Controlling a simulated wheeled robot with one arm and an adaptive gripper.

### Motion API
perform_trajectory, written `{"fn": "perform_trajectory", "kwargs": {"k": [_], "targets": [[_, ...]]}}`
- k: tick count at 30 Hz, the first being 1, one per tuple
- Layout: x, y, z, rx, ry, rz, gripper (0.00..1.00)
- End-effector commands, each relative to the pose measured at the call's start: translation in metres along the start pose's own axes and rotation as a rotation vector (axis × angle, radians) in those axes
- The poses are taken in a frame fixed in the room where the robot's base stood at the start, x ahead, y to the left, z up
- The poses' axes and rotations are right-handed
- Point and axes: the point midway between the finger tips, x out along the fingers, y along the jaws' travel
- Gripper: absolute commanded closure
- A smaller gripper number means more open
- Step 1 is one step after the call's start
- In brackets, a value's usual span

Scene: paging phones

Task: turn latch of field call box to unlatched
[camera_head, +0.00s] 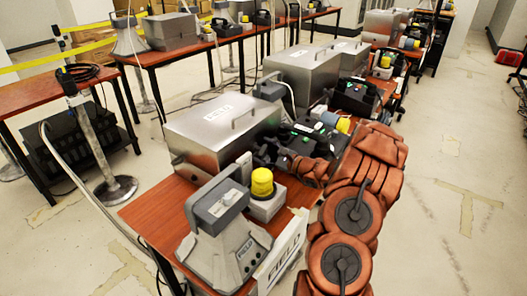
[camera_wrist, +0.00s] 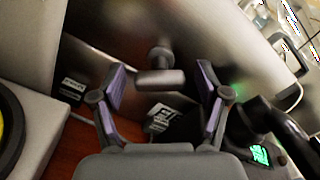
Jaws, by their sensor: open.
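The field call box (camera_head: 215,130) is a silver metal case with a lid handle and a white label, on the near table in the head view. Its metal wall (camera_wrist: 215,40) fills much of the wrist view. A grey T-shaped latch (camera_wrist: 160,79) with a short stem and crossbar sticks out from this wall. My gripper (camera_wrist: 163,88) is open, with one purple-padded finger on each side of the latch, apparently not touching it. In the head view my gripper (camera_head: 264,152) is dark and beside the box's right side; the latch is hidden there.
A grey desk phone (camera_head: 222,235) and a yellow beacon (camera_head: 262,183) on a grey base stand at the table's near end. Another silver case (camera_head: 300,75) is behind. A black phone with a green display (camera_wrist: 260,154) is close to my right finger. Open floor lies right.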

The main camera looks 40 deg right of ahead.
Motion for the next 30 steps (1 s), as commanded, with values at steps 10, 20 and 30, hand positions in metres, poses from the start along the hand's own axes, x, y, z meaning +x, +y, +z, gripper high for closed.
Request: {"fn": "perform_trajectory", "kwargs": {"k": [10, 20, 30], "targets": [[-0.0002, 0.0, 0.0, 0.0, 0.0, 0.0, 0.42], [-0.0003, 0.0, 0.0, 0.0, 0.0, 0.0, 0.76], [0.0003, 0.0007, 0.0009, 0.019, 0.0, 0.002, 0.86]]}}
